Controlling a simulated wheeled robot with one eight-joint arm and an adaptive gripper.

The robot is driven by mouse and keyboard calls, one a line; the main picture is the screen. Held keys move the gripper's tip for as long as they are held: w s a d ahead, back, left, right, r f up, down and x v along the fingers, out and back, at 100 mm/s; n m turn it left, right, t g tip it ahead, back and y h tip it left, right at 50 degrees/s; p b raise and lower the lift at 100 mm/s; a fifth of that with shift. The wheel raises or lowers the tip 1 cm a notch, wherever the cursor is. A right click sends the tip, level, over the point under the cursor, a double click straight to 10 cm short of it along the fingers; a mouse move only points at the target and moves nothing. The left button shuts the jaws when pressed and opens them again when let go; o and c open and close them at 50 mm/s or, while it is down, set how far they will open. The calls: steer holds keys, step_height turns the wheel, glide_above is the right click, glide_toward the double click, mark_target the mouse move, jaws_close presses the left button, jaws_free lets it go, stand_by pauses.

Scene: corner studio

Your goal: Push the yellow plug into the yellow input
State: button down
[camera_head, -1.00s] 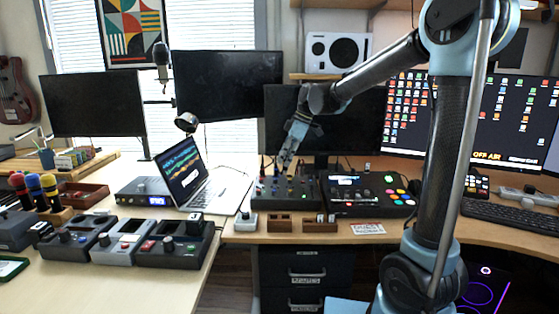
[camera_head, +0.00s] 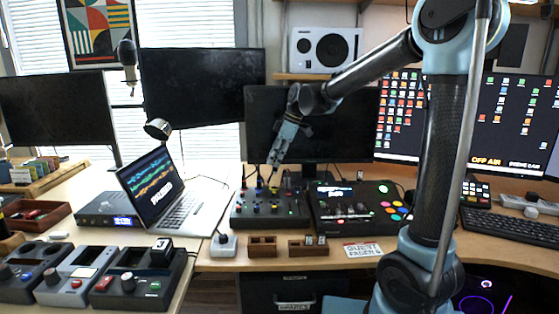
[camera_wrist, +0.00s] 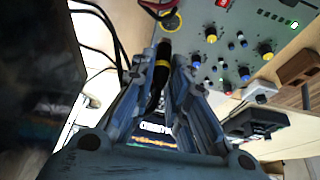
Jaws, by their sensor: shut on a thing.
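My gripper (camera_wrist: 164,68) is shut on the yellow plug (camera_wrist: 161,63), a black plug with a yellow band. In the wrist view the plug's black end points at the yellow input (camera_wrist: 172,23), a yellow ring on the grey mixer panel (camera_wrist: 225,45). A small gap shows between them in the picture; the real distance is hard to judge. In the head view my gripper (camera_head: 272,180) is over the back part of the mixer (camera_head: 270,222), pointing down. The plug and input are too small to make out there.
Cables (camera_wrist: 100,20) run left of the plug in the wrist view, and a red cable (camera_wrist: 150,10) lies beside the input. Several knobs (camera_wrist: 211,34) stand on the panel. A laptop (camera_head: 152,190) is left of the mixer, a monitor (camera_head: 330,130) behind, and a pad controller (camera_head: 350,215) right.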

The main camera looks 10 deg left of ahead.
steer(key=shift+s+a+f, duration=0.1)
steer(key=shift+a+f, duration=0.15)
steer(key=shift+f, duration=2.65)
steer(key=shift+s, duration=0.2)
steer(key=shift+f, duration=0.55)
stand_by(0.3)
steer(key=c, duration=1.5)
jaws_free()
steer(key=shift+r, duration=0.1)
